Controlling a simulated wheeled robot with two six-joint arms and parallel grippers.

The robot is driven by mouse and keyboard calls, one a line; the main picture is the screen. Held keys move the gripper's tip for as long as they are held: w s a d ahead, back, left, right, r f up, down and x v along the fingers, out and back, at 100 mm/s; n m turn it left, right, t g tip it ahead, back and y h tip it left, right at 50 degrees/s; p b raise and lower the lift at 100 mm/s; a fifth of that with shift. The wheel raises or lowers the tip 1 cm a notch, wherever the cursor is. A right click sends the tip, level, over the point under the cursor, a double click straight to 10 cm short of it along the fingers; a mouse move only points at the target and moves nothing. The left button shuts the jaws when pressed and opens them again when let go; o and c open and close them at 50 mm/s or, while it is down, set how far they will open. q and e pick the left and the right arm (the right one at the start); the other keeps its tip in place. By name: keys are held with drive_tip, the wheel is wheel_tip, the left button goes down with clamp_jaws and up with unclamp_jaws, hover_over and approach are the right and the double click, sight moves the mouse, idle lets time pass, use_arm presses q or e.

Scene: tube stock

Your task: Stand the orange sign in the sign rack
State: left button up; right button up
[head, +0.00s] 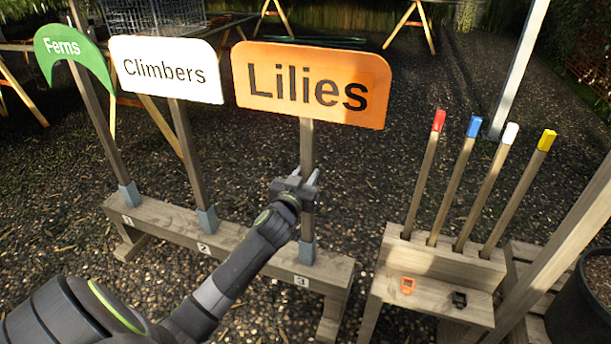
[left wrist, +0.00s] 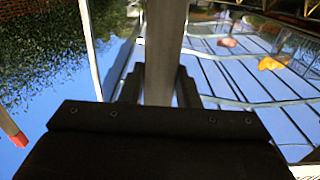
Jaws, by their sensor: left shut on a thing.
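The orange sign (head: 312,84) reads "Lilies" and stands upright on a wooden post. My left gripper (head: 306,178) is shut on that post, below the board; the post also shows between the fingers in the left wrist view (left wrist: 165,50). The post's foot meets a grey socket (head: 306,252) at the place marked 3 on the wooden sign rack (head: 255,248). I cannot tell how deep the foot sits in it. A green "Ferns" sign (head: 62,46) stands at place 1 and a white "Climbers" sign (head: 166,70) at place 2. My right gripper is out of view.
A wooden stand (head: 432,262) at the right holds stakes with red, blue, white and yellow tips. An orange clip (head: 407,285) and a black clip (head: 459,299) lie on its lower ledge. A dark pot (head: 590,315) stands far right. Gravel lies open behind the rack.

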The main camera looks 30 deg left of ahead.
use_arm(q)
drive_tip(key=shift+r, duration=0.15)
drive_tip(key=o, duration=1.1)
drive_tip(key=shift+o, duration=0.2)
drive_tip(key=shift+s+f, duration=0.1)
drive_tip(key=shift+f, duration=0.1)
drive_tip(key=p+v, duration=0.2)
drive_tip(key=v, duration=1.5)
drive_tip(key=shift+d, duration=0.15)
drive_tip(key=shift+s+r, duration=0.1)
drive_tip(key=shift+r, duration=0.05)
